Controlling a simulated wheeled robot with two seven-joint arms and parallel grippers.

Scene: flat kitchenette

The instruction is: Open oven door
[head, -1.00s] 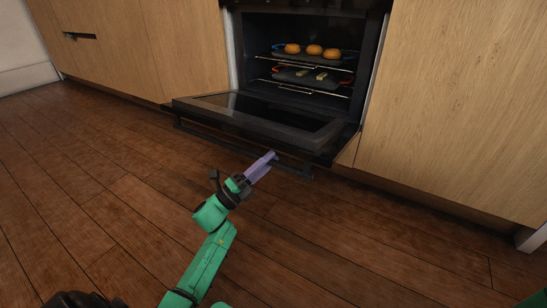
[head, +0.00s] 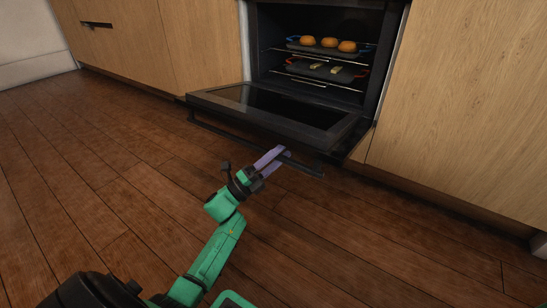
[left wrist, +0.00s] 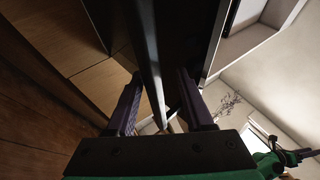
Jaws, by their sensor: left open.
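The black oven door (head: 290,112) is folded down in front of the oven, close to level, and the inside of the oven (head: 325,55) is exposed. The door's dark handle bar (head: 230,137) runs along its outer edge. My left gripper (head: 275,158), with purple fingers on a green arm, is at the right part of this handle. In the left wrist view my left gripper (left wrist: 160,100) has its fingers spread, with the handle bar (left wrist: 150,60) passing between them. I cannot tell whether either finger touches it.
Inside the oven, an upper tray (head: 308,49) holds round buns and a lower tray (head: 305,69) holds small pieces. Wooden cabinets (head: 455,110) flank the oven on both sides. The wooden floor (head: 110,165) in front is clear.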

